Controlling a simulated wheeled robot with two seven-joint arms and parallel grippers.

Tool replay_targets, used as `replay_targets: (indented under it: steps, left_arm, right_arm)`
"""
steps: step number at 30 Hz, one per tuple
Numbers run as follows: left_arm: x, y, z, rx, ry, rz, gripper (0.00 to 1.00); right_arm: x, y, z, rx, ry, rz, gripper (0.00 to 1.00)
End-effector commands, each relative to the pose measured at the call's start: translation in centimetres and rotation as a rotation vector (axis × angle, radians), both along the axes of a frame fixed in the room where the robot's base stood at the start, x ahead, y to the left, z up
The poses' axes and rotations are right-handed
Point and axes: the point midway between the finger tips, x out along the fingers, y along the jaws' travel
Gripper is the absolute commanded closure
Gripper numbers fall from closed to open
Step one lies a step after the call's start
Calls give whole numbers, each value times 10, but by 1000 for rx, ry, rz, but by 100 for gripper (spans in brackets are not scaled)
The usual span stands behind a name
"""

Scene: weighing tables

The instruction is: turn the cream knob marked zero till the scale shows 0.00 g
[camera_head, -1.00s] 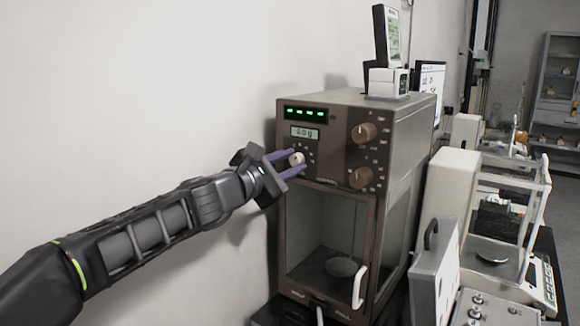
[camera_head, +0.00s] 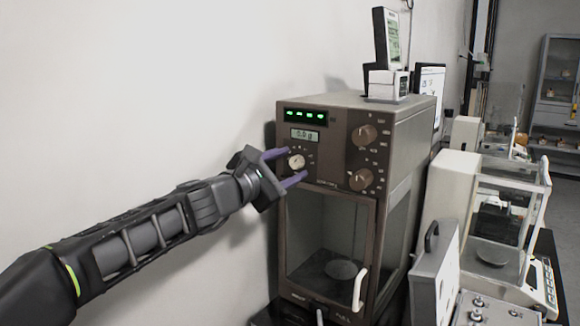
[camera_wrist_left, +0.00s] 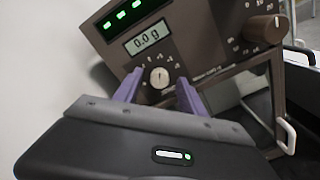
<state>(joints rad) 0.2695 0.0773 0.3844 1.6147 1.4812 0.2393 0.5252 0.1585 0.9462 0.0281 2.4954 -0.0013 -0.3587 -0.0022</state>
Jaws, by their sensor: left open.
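The brown scale (camera_head: 335,180) stands on the dark table, with its small display (camera_head: 304,135) below a row of green lights. In the left wrist view the display (camera_wrist_left: 147,37) reads 0.0 g; any further digit cannot be made out. The cream knob (camera_head: 296,161) sits below the display, with a dial mark on its face (camera_wrist_left: 159,77). My left gripper (camera_head: 297,167) is open, its two purple fingers on either side of the knob and apart from it. My right gripper is not in view.
Two larger brown knobs (camera_head: 364,134) sit to the right on the panel. A glass-fronted chamber with a pan (camera_head: 341,269) and a white handle (camera_head: 359,289) is below. White balances (camera_head: 497,215) and a grey case (camera_head: 434,270) stand to the right.

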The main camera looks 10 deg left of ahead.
Motion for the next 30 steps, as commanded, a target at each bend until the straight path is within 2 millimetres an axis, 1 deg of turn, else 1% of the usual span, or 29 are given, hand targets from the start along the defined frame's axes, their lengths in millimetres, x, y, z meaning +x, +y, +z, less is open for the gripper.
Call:
replay_targets:
  steps: [9, 13, 17, 30]
  left_arm:
    - [-46, 19, -1, 1, 0, 4, 52]
    - [-60, 25, -1, 1, 0, 2, 52]
    - [-66, 27, -2, 0, 2, 1, 52]
    - [-66, 26, -1, 0, 2, 1, 52]
  right_arm:
    - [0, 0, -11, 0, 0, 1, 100]
    - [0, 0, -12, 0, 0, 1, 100]
    - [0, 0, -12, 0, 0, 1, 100]
    - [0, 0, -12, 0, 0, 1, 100]
